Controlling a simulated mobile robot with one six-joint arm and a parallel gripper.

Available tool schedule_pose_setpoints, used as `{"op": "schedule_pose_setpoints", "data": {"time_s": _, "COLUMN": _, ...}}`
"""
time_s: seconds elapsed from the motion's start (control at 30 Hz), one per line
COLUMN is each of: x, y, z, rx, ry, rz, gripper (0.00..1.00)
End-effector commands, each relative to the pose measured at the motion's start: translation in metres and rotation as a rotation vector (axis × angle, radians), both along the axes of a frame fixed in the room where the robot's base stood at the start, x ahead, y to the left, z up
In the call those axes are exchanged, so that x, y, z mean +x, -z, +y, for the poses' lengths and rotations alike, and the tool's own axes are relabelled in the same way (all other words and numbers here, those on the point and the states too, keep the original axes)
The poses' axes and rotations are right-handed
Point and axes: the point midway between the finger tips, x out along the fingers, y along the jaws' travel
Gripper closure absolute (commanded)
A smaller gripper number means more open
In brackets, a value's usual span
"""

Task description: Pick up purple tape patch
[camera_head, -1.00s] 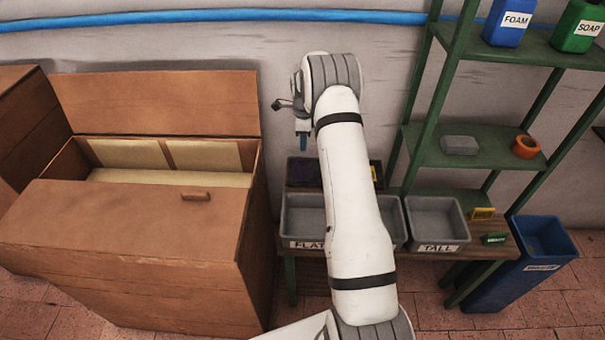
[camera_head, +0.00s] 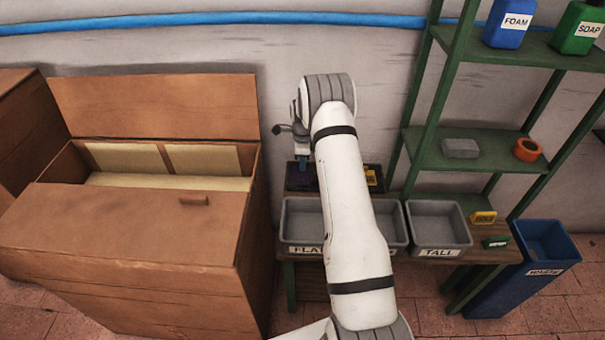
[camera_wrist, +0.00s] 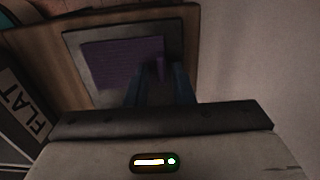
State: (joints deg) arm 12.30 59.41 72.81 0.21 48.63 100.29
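The purple tape patch (camera_wrist: 118,62) lies flat on a grey panel (camera_wrist: 78,88) in the wrist view. A small purple tab (camera_wrist: 160,68) stands at its right edge. My gripper (camera_wrist: 161,78) is open, with its two blue-grey fingers apart; the tab shows between or just beyond their tips. I cannot tell whether the fingers touch it. In the head view my gripper (camera_head: 303,170) is low over the dark tray at the back of the bench, and the patch (camera_head: 299,183) is a dark purple area there, partly hidden by my gripper and arm.
A grey bin marked FLAT (camera_head: 302,213) and one marked TALL (camera_head: 437,213) stand in front on the bench. A yellow-labelled item (camera_head: 371,177) is right of my arm. A wooden chest (camera_head: 130,225) stands left, a green shelf (camera_head: 475,160) right.

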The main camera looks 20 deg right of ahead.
Motion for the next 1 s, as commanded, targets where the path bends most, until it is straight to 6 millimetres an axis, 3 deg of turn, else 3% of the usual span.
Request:
{"op": "schedule_pose_setpoints", "data": {"time_s": 0.23, "x": 0.0, "y": 0.0, "z": 0.0, "rx": 0.0, "ry": -0.001, "rz": 0.0, "gripper": 0.99}}
{"op": "schedule_pose_setpoints", "data": {"time_s": 0.57, "x": 0.0, "y": -0.002, "z": 0.001, "rx": 0.0, "ry": -0.001, "rz": 0.0, "gripper": 1.0}}
{"op": "schedule_pose_setpoints", "data": {"time_s": 0.67, "x": 0.001, "y": -0.011, "z": 0.001, "rx": 0.0, "ry": -0.001, "rz": -0.001, "gripper": 1.0}}
{"op": "schedule_pose_setpoints", "data": {"time_s": 1.0, "x": 0.001, "y": -0.077, "z": 0.001, "rx": -0.001, "ry": -0.001, "rz": -0.002, "gripper": 1.0}}
